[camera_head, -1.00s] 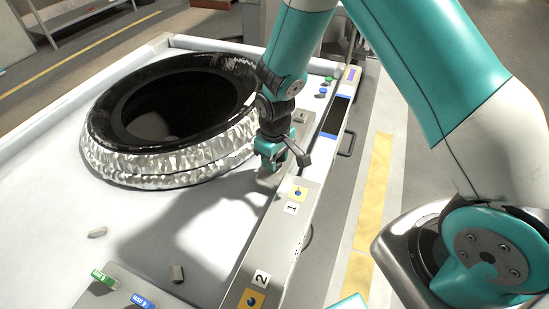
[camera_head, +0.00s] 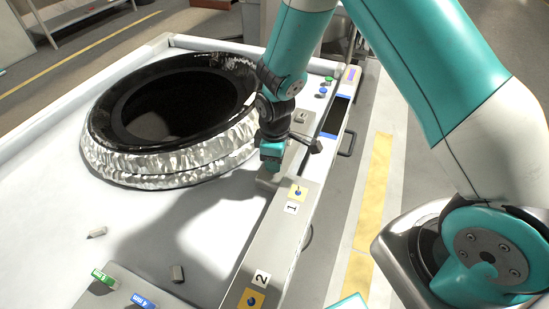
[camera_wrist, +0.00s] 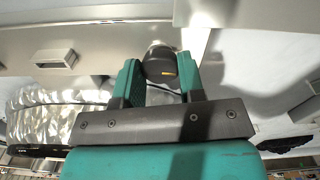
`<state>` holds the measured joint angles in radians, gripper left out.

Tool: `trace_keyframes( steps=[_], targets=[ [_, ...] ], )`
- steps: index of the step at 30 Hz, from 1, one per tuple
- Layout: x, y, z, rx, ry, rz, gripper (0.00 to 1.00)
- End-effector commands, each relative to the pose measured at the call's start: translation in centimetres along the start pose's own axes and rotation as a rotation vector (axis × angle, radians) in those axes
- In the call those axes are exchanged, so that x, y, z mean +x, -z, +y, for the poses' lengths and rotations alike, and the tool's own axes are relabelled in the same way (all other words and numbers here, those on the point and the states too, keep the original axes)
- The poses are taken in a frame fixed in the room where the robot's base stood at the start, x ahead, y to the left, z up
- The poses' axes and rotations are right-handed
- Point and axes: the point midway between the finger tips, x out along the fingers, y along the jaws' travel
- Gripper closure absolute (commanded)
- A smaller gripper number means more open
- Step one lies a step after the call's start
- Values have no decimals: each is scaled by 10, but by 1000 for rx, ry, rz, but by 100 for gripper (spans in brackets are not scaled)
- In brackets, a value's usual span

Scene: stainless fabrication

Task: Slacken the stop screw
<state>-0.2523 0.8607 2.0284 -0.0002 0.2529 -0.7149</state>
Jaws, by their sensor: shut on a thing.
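In the head view my gripper (camera_head: 271,158) points down at the long grey rail beside the big ring. There the knob is hidden behind my gripper. The screw's shaft cannot be made out.
A large black ring with a crinkled silver skirt (camera_head: 165,168) lies left of my gripper on the white table (camera_head: 60,220). The rail (camera_head: 275,245) carries yellow plates labelled 1 and 2.

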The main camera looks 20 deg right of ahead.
Motion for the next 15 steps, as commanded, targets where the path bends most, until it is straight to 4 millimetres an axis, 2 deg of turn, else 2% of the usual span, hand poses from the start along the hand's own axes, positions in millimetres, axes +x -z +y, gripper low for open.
trace_keyframes(
  steps=[9,10,12,15],
  targets=[
    [-1,0,1,0,-2,2,87],
    [-1,0,1,0,-2,2,57],
    [-1,0,1,0,-2,2,41],
    [-1,0,0,0,-2,1,38]
  ],
)
